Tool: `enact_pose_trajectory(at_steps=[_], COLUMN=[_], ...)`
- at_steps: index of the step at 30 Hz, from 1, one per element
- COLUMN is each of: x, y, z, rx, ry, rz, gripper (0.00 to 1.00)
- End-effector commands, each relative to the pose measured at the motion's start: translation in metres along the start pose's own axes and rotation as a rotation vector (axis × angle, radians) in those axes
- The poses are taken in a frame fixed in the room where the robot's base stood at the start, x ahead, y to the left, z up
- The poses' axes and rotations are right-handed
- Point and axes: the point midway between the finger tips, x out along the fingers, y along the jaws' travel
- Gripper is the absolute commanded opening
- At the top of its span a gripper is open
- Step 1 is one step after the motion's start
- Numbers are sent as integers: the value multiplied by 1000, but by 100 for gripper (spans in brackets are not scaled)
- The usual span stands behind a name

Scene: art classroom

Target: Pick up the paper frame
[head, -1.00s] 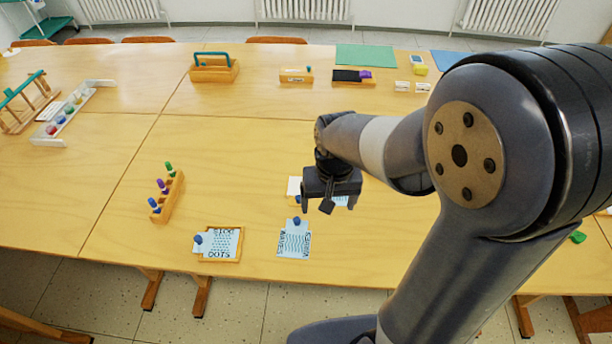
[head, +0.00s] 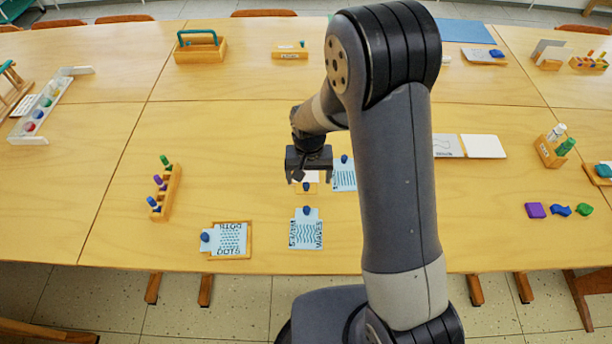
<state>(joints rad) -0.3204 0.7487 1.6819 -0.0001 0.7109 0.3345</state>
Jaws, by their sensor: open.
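My gripper (head: 308,176) hangs open above the table, its jaws pointing down. I cannot tell for certain which of these two is the paper frame. My gripper appears to touch neither.
A waves sheet (head: 306,234) lies in front of the gripper, another patterned sheet (head: 343,179) right of it. A wooden rack with coloured pegs (head: 172,192) stands left. My arm hides the table's middle right. Bare table lies left of the gripper.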

Motion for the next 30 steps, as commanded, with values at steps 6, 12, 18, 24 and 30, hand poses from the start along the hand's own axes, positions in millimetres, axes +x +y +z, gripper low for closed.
enact_pose_trajectory(at_steps=[6,12,18,24,30], x=[17,42,52,53,52], y=[-4,-6,-7,-7,-7], z=[1,0,0,-1,-1], rx=[-1,1,0,0,0], ry=[-4,-3,-1,0,0], rz=[1,1,0,0,0], gripper=[82,82,82,82,65])
